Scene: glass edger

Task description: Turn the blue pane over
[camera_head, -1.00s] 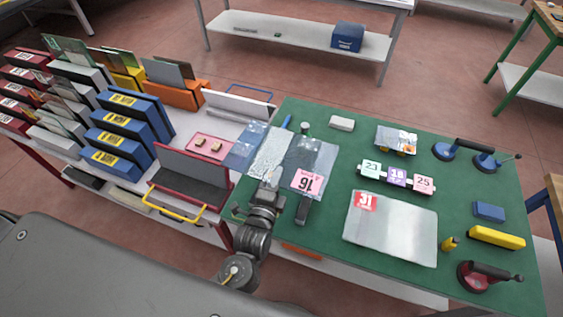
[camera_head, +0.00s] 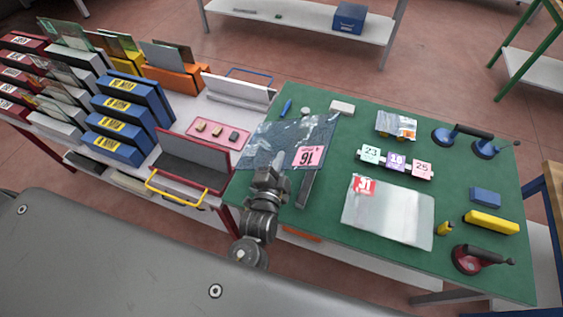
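The blue pane (camera_head: 262,140) is a translucent bluish sheet with bright streaky reflections. It spans the left end of the green table, its left corner near the table's edge. A pink label (camera_head: 306,157) at its right side reads upside down in this view. My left gripper (camera_head: 268,172) is at the pane's near edge, its fingertips meeting or overlapping that edge. The fingers are too small and dark to tell whether they are shut on it. My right gripper is not in view.
A dark bar (camera_head: 304,188) sticks out from under the pane. A clear pane with a red label (camera_head: 390,218) lies to the right. Racks (camera_head: 130,110) fill the left table.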

